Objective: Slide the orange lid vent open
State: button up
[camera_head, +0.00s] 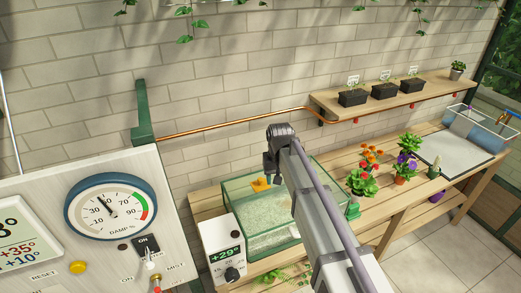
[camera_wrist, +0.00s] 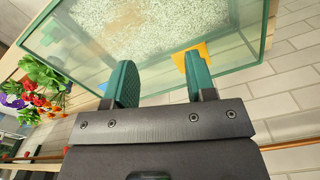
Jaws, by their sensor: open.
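The orange lid vent (camera_head: 260,184) is a small flat piece on the glass lid of a green-framed tank (camera_head: 225,194). In the wrist view the orange vent (camera_wrist: 178,60) lies behind the right-hand finger, which hides part of it. My gripper (camera_wrist: 161,80) is open, with two green ribbed fingers apart and nothing between them. The fingers are over the tank's lid area; I cannot tell whether the right-hand one touches the vent. In the head view my arm covers the tank's right part and the fingertips are hard to make out.
Pale gravel (camera_wrist: 150,25) lies inside the tank. A white box with a +29° display (camera_head: 223,247) stands at its front left. Flowering plants (camera_head: 368,170) stand on the bench right of my arm. A panel with a dial (camera_head: 110,208) is at left, and a copper pipe (camera_head: 225,124) runs along the wall.

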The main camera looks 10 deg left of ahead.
notch_tip(320, 180, up, 3)
send_over(260, 179)
jog(key=s, duration=0.1)
jog(key=shift+m, duration=0.5)
jog(key=f+b, duration=0.4)
jog(key=w+f+b, duration=0.1)
jog(key=f+b, duration=0.7)
jog(key=shift+w, duration=0.15)
jog(key=shift+r, duration=0.15)
grip_shut()
